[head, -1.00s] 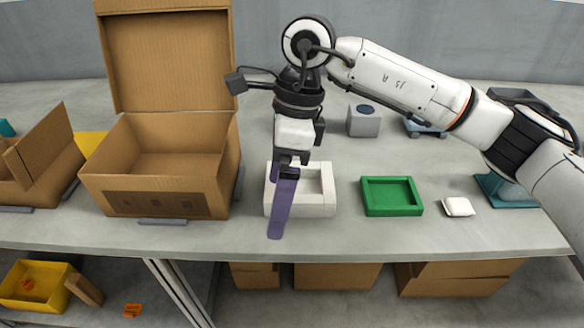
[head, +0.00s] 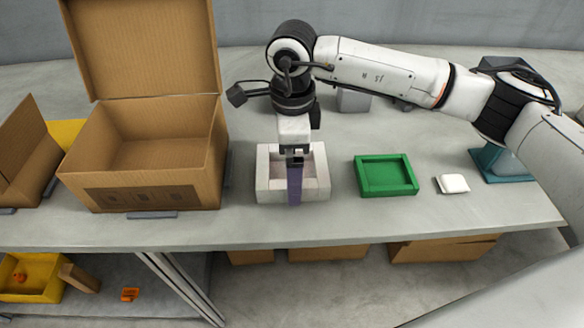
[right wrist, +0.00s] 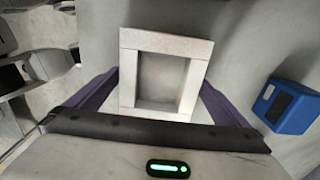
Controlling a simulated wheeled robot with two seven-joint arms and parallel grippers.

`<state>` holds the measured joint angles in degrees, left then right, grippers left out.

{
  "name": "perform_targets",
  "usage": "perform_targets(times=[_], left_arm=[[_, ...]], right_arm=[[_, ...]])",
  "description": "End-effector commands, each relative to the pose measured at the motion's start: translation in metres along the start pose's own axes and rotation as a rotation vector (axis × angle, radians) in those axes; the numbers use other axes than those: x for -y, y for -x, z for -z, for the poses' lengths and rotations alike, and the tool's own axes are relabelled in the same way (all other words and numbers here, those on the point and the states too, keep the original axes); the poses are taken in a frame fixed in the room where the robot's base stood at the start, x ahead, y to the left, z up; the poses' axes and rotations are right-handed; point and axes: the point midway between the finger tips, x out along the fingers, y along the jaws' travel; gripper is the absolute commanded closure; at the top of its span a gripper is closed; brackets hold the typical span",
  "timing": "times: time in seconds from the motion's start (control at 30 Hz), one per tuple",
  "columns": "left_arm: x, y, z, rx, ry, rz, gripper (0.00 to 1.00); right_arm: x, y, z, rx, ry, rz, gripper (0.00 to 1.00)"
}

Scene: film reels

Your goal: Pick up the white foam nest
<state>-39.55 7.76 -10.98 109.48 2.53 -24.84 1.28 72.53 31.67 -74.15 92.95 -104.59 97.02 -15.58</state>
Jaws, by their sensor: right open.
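The white foam nest (head: 265,180) is a pale square frame with a recessed middle. It sits on the grey table right of the open cardboard box, and also shows in the right wrist view (right wrist: 190,90). My right gripper (head: 294,183) is above the nest, pointing down, with a purple finger in front of its near wall. In the right wrist view the purple fingers are spread apart, one on each side of the nest. The gripper is open; I cannot tell if a finger touches the nest. My left gripper is not in view.
The open cardboard box (head: 140,170) stands to the left, its lid raised. A green tray (head: 387,188) and a small white block (head: 453,184) lie to the right. A blue block (right wrist: 286,106) shows in the wrist view. The table's front edge is near.

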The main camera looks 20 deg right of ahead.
Motion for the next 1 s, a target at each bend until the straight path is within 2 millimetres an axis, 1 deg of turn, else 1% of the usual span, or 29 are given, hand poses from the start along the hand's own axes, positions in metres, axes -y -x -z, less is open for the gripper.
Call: perform_targets(times=[0.1, 0.3, 0.33, 0.4, 0.5, 0.77, 0.87, 1.0], left_arm=[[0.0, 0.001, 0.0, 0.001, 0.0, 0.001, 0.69], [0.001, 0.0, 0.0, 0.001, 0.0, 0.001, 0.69], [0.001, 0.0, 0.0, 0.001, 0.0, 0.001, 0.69], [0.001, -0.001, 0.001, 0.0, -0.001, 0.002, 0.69], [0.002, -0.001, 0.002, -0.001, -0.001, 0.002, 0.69], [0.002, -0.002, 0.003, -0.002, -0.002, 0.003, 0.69], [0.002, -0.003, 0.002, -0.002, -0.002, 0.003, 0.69], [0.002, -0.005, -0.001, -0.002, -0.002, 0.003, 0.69]], right_arm=[[-0.001, -0.007, 0.0, 0.0, 0.001, -0.001, 0.0], [0.0, -0.008, 0.0, 0.0, 0.001, -0.001, 0.0], [0.0, -0.008, 0.0, 0.0, 0.001, -0.001, 0.03], [0.0, -0.008, 0.0, 0.0, 0.001, -0.001, 0.15], [0.0, -0.008, 0.0, 0.001, 0.001, -0.001, 0.3], [0.0, -0.005, -0.001, 0.002, 0.001, 0.001, 0.3], [0.001, 0.005, -0.001, 0.003, 0.001, 0.004, 0.3], [0.001, 0.032, -0.001, 0.003, 0.002, 0.005, 0.3]])
